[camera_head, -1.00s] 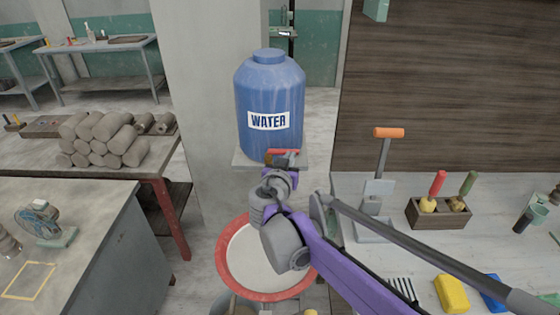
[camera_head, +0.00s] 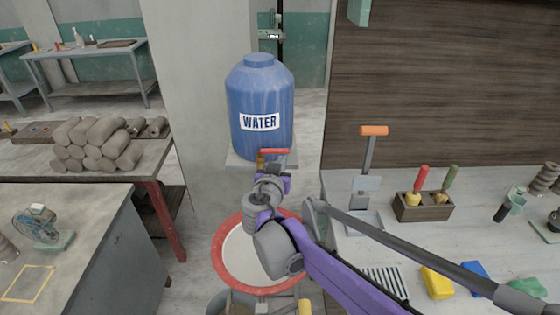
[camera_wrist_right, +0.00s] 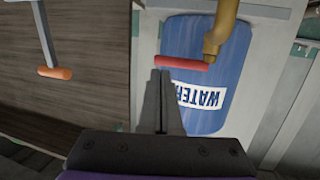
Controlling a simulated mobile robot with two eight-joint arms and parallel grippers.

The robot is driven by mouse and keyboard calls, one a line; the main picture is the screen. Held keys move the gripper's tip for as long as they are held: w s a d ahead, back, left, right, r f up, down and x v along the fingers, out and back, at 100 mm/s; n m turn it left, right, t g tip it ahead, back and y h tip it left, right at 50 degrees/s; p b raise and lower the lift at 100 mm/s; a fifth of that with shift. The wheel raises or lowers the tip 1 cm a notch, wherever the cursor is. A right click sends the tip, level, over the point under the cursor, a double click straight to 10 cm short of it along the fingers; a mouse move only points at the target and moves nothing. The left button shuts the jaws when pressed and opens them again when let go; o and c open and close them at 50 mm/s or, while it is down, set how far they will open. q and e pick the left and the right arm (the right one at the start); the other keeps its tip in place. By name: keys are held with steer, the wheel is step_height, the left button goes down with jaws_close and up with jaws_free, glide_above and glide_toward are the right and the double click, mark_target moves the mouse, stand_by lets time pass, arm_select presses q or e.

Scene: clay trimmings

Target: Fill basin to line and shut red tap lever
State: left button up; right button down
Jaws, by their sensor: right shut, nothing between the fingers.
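The blue water tank (camera_head: 260,100) stands on a shelf. Its brass tap (camera_wrist_right: 221,32) and red tap lever (camera_head: 275,151) are at the front, and the lever also shows in the right wrist view (camera_wrist_right: 184,63). My right gripper (camera_wrist_right: 163,74) is shut and empty, its tips close to the lever; I cannot tell whether they touch it. In the head view my right arm covers part of the red-rimmed basin (camera_head: 217,258) below the tap. The basin's inside looks pale; its water level and line cannot be made out. My left gripper is out of view.
A worktop on the right holds an orange-handled press (camera_head: 374,131), a tool block (camera_head: 422,206) and a yellow sponge (camera_head: 437,283). On the left are a table with stacked clay logs (camera_head: 98,145) and a bench with a small fan (camera_head: 42,224).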

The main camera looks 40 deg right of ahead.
steer(key=s+d+v, duration=0.1)
steer(key=v, duration=0.9)
steer(key=shift+s+d, duration=0.15)
steer(key=shift+s, duration=0.15)
steer(key=s+a+f+n+g+y, duration=0.2)
steer(key=s+a+f+n+y, duration=0.3)
steer(key=a+f, duration=0.4)
steer(key=s+a+f+n+g+y, duration=0.2)
steer(key=s+a+f+n+y, duration=0.3)
steer(key=s+a+f+y, duration=0.2)
step_height(320, 180, down, 5)
steer(key=shift+a+r, duration=0.25)
steer(key=shift+a, duration=0.95)
steer(key=shift+s, duration=0.1)
